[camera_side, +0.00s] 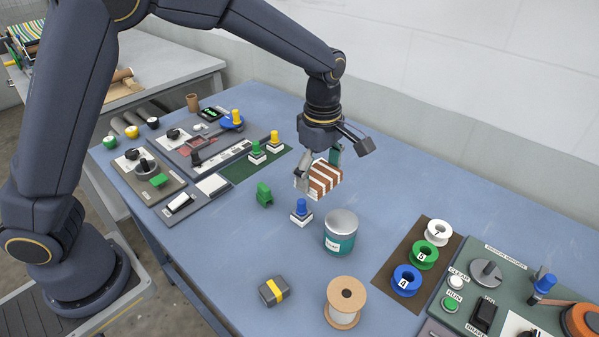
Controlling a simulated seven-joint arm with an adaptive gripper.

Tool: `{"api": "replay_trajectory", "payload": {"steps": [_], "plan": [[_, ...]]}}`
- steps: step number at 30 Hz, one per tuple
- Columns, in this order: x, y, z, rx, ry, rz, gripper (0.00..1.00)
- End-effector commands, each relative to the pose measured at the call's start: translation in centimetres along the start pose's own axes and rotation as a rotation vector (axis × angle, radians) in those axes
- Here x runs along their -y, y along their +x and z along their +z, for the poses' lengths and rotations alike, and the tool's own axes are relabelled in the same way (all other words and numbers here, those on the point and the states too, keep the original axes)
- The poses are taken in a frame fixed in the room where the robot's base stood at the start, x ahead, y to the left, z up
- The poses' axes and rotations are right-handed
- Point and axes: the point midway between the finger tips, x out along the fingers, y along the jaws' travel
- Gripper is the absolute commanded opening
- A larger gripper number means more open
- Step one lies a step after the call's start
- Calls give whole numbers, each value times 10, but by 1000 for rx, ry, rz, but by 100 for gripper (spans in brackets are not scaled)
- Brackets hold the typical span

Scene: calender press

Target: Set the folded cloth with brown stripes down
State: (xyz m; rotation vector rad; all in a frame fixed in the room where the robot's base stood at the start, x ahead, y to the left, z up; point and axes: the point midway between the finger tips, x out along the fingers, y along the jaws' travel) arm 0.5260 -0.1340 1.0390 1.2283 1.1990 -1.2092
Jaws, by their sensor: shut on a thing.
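The folded cloth with brown stripes (325,180) is a small brown-and-white block near the middle of the blue table. My gripper (319,172) points down and is shut on it, with one finger at its left side and the other at its back right. The near finger hides part of the cloth's left end. I cannot tell whether its underside touches the table or hangs just above it.
A blue-knobbed peg (301,211), a green piece (264,195) and a teal tin (340,233) stand close by in front. Spools (407,281) sit on a brown mat at right. The table (400,195) right of the cloth is clear.

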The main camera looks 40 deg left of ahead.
Motion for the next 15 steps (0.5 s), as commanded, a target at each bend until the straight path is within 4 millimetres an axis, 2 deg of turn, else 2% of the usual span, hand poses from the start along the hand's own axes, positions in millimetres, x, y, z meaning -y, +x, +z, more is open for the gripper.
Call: {"api": "replay_trajectory", "payload": {"steps": [3,8,11,15], "plan": [[-20,7,2,8,16,1,56],[-30,18,-7,6,-10,-12,56],[-48,28,-5,5,-14,-13,56],[-84,45,2,4,-15,-12,56]]}}
